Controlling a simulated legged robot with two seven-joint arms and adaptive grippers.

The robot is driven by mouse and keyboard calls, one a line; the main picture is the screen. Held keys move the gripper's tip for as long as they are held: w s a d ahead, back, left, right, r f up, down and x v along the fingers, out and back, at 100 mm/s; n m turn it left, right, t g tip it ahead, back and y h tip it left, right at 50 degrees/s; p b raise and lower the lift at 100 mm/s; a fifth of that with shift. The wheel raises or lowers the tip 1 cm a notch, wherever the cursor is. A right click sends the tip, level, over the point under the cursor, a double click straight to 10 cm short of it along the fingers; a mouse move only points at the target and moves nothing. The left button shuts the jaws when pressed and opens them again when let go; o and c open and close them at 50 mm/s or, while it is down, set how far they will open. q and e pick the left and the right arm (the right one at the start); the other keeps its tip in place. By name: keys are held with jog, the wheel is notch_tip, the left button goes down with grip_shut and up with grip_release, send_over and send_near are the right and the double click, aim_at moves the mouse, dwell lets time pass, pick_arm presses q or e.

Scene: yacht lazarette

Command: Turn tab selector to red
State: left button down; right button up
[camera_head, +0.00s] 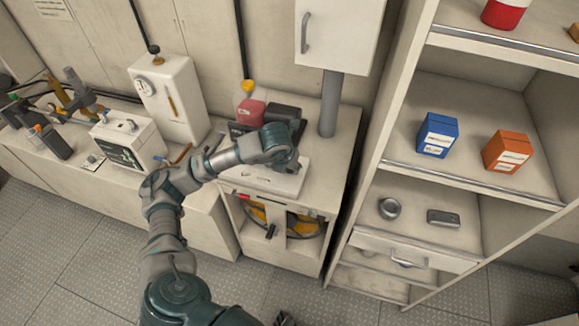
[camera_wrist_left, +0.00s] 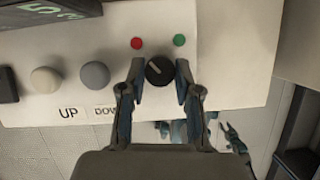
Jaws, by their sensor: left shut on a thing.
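The tab selector (camera_wrist_left: 159,72) is a round black knob on a white panel (camera_wrist_left: 225,60) in the left wrist view. Its pale pointer line leans up and left, to the side of the red dot (camera_wrist_left: 136,43). A green dot (camera_wrist_left: 179,40) sits on the other side. My left gripper (camera_wrist_left: 157,88) is shut on the knob, one finger on each side. In the head view my left gripper (camera_head: 290,163) is over the white box (camera_head: 262,182) on the counter, and my arm and gripper hide the knob. A dark part at the bottom edge may be my right gripper (camera_head: 283,319).
UP and DOWN buttons (camera_wrist_left: 95,75) sit left of the knob. A grey post (camera_head: 330,105) and hanging cabinet (camera_head: 340,32) stand just behind the gripper. Open shelves (camera_head: 400,100) with blue and orange boxes (camera_head: 508,151) rise to the right. Grey floor is free in front.

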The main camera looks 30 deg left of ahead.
pick_arm(q)
jog(key=shift+n, duration=0.3)
pick_arm(e)
jog(key=shift+w, duration=0.2)
pick_arm(q)
jog(key=c, duration=0.8)
grip_release()
jog(key=shift+w+a, duration=0.1)
pick_arm(e)
jog(key=shift+w+a, duration=0.1)
pick_arm(q)
jog(key=v, duration=1.1)
jog(key=shift+r, duration=0.3)
jog(key=shift+f, duration=0.1)
pick_arm(e)
jog(key=shift+s, duration=0.2)
